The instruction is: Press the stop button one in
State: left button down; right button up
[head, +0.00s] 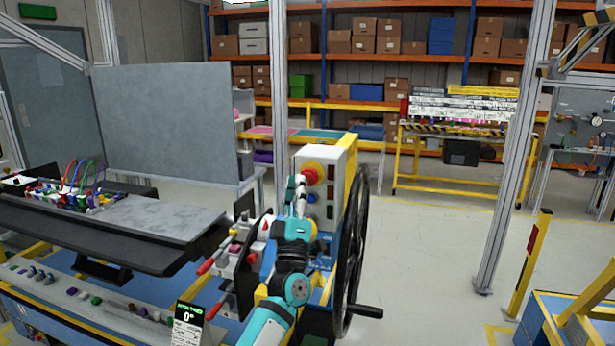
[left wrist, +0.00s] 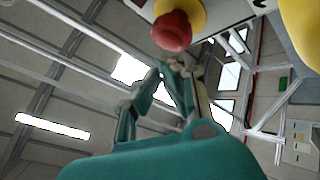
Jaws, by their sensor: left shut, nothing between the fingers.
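A red mushroom stop button (head: 311,174) on a yellow base sits on the upper front of the white control box (head: 335,162). The left wrist view shows the red button (left wrist: 172,31) close up at the top, standing out from its yellow collar (left wrist: 186,10). My left gripper (head: 297,184) is shut and empty, just left of and slightly below the button. In the left wrist view its fingertips (left wrist: 172,68) are near the red cap; I cannot tell whether they touch it. My right gripper is in neither view.
A large black handwheel (head: 353,255) stands right of the control box. Red-tipped levers (head: 207,266) are on the left. A grey-topped bench (head: 160,216) with coloured cables is further left. Open floor (head: 430,250) lies to the right, beside a grey post (head: 509,160).

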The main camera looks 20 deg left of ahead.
pick_arm(q)
jog(key=s+p, duration=0.3)
jog(key=s, duration=0.2)
jog(key=shift+a, duration=0.1)
dwell(0.4)
dwell(0.4)
